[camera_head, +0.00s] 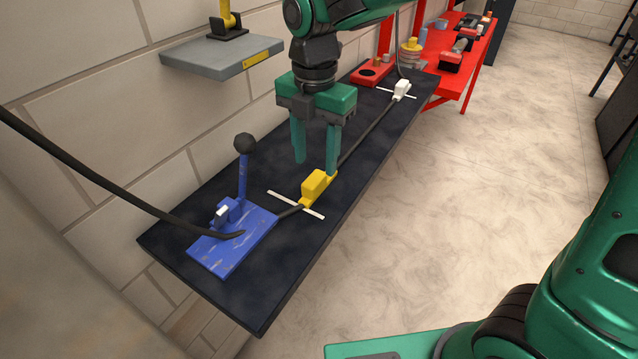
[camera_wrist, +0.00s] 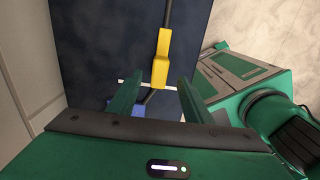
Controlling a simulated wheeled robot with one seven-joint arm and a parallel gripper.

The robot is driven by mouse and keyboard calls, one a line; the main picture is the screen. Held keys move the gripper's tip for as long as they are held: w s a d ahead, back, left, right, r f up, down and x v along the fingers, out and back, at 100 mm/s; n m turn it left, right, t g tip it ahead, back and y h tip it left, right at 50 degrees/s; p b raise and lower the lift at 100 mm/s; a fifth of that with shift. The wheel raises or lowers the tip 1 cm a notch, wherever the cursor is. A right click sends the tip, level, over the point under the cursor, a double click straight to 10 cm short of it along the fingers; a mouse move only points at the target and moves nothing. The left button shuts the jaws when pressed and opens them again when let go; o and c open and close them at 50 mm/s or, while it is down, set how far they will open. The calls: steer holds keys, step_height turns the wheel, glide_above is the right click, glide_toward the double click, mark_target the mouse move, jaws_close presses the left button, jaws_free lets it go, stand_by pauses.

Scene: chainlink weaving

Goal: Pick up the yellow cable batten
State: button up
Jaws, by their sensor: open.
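A blue lever fixture (camera_head: 228,255) stands at the bench's near end, with a dark cable over it. A white block (camera_head: 402,88) sits farther back on the cable. A grey wall shelf (camera_head: 200,58) hangs left of my gripper. A red table (camera_head: 482,55) stands behind.

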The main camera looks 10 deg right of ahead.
mark_target(316, 176)
steer(key=shift+w+f, duration=0.1)
steer(key=shift+f, duration=2.95)
jaws_close()
